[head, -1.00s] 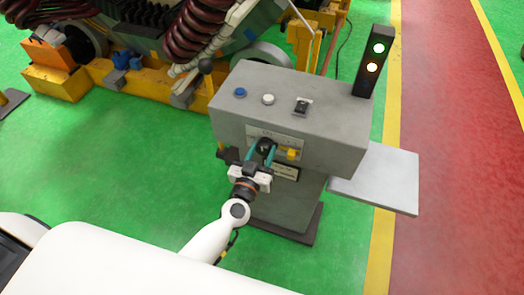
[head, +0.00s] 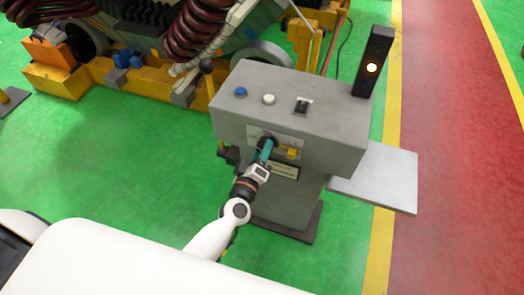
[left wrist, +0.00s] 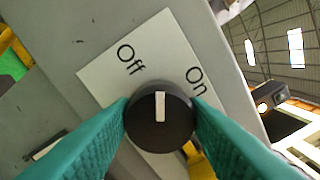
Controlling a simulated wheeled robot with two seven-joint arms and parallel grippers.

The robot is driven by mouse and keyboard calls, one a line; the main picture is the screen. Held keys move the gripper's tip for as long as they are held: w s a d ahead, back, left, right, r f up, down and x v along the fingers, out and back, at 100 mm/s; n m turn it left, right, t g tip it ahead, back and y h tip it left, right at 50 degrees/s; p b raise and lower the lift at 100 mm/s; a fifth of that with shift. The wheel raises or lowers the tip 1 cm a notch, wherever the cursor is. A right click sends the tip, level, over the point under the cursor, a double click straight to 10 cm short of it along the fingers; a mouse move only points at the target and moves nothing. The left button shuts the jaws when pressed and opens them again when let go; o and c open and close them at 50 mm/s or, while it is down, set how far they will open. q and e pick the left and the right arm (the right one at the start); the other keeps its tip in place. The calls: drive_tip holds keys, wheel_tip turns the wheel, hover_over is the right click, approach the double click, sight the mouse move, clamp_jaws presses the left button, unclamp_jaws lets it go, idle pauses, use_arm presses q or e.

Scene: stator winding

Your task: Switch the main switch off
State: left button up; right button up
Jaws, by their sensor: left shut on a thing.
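The main switch is a round black knob (left wrist: 160,118) with a white pointer line, on a white plate (left wrist: 112,82) marked Off and On. In the left wrist view the pointer points straight up, between the two words and somewhat nearer to Off. My left gripper (head: 265,147) is shut on the knob, one teal finger on each side; its fingers (left wrist: 160,120) also show in the left wrist view. In the head view the fingers hide most of the knob on the front of the grey control box (head: 330,135). My right gripper is not in view.
The box top carries a blue button (head: 241,92), a white button (head: 268,99) and a black switch (head: 303,105). A signal tower (head: 374,60) shows one whitish lamp lit. A yellow part (head: 291,153) sits right of the knob. A grey side shelf (head: 380,178) stands at right.

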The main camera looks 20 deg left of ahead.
use_arm(q)
drive_tip(key=n+b, duration=0.1)
drive_tip(key=n, duration=0.5)
drive_tip(key=shift+f, duration=0.1)
drive_tip(key=shift+n, duration=0.3)
idle(0.3)
drive_tip(key=o, duration=1)
drive_tip(key=shift+c, duration=0.2)
drive_tip(key=shift+s, duration=0.1)
drive_tip(key=s+b, duration=0.1)
drive_tip(key=s, duration=1.1)
drive_tip(key=shift+a+b, duration=0.2)
drive_tip(key=shift+b, duration=0.1)
